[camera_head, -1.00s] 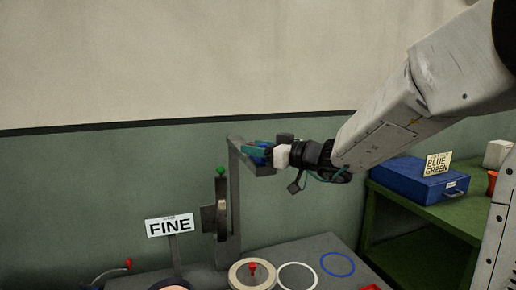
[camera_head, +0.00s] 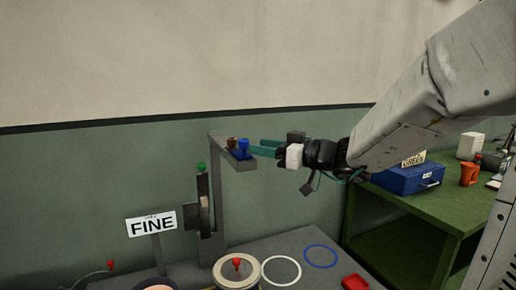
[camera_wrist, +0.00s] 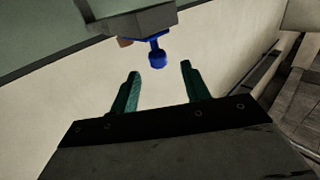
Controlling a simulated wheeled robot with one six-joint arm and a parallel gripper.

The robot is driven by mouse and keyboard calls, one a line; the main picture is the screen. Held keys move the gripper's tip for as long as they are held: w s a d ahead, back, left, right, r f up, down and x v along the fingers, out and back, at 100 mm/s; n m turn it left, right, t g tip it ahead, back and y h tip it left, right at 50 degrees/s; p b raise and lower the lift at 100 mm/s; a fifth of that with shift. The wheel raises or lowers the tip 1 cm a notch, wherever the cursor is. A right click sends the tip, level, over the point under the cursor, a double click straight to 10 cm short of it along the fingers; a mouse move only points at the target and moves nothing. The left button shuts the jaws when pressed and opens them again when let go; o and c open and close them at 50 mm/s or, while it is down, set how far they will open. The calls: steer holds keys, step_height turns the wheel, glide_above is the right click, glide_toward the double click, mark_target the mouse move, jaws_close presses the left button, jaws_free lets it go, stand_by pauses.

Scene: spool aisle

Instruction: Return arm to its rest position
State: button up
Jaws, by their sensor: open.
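My gripper (camera_head: 264,148) is open, with its teal fingers pointing left at the top of a grey post with a small shelf (camera_head: 240,164). A blue knobbed piece (camera_head: 243,149) stands on that shelf, just beyond the fingertips. In the wrist view my gripper (camera_wrist: 159,72) shows two separated fingers with nothing between them. The blue piece (camera_wrist: 157,56) is ahead of the gap, apart from both fingers, beside the grey shelf (camera_wrist: 135,20). My arm reaches in from the upper right.
A brown piece (camera_head: 232,143) is beside the blue one. Below are a FINE sign (camera_head: 152,224), a round spool-like disc (camera_head: 237,271), a white ring (camera_head: 281,271), a blue ring (camera_head: 321,256) and a red tray (camera_head: 355,283). A green table (camera_head: 430,215) at right holds a blue box (camera_head: 408,179).

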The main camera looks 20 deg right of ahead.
steer(key=s+a+f+m+g+h, duration=0.1)
steer(key=s+a+f+g, duration=0.25)
steer(key=s, duration=0.35)
steer(key=s+a+f+g+h, duration=0.1)
steer(key=s+a+f+g, duration=0.25)
steer(key=s, duration=0.35)
steer(key=s+a+f+m+g+h, duration=0.1)
steer(key=s+a+f+g, duration=0.1)
steer(key=s+a+g, duration=0.3)
steer(key=s+d+f+m+h, duration=0.4)
steer(key=s+d+h, duration=0.4)
steer(key=s+d, duration=0.2)
steer(key=shift+s+d+m+g, duration=0.3)
steer(key=shift+d+m, duration=0.35)
steer(key=shift+m, duration=0.25)
